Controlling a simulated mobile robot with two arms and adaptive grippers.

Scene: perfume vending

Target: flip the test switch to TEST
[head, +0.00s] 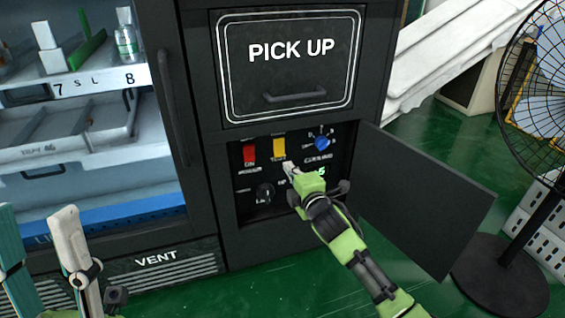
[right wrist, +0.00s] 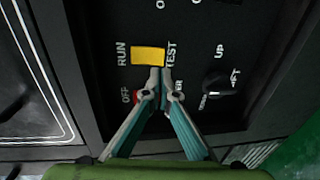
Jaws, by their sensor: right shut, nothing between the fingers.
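The yellow test switch (head: 279,148) is on the black control panel (head: 235,214), with its TEST label just below. In the right wrist view the yellow switch (right wrist: 147,56) lies between the words RUN, at left, and TEST, at right. My right gripper (head: 290,168) is shut and empty, its tips (right wrist: 157,71) at the switch's edge near the TEST side. I cannot tell whether they touch it or which way it is tipped. My left gripper (head: 37,212) is at the lower left, its fingers apart, away from the panel.
A red switch (head: 249,153), a blue knob (head: 322,143) and a black knob (head: 265,193) share the panel. The open panel door (head: 425,195) stands right of my right arm. The PICK UP hatch (head: 290,65) is above. A fan (head: 545,90) stands at right.

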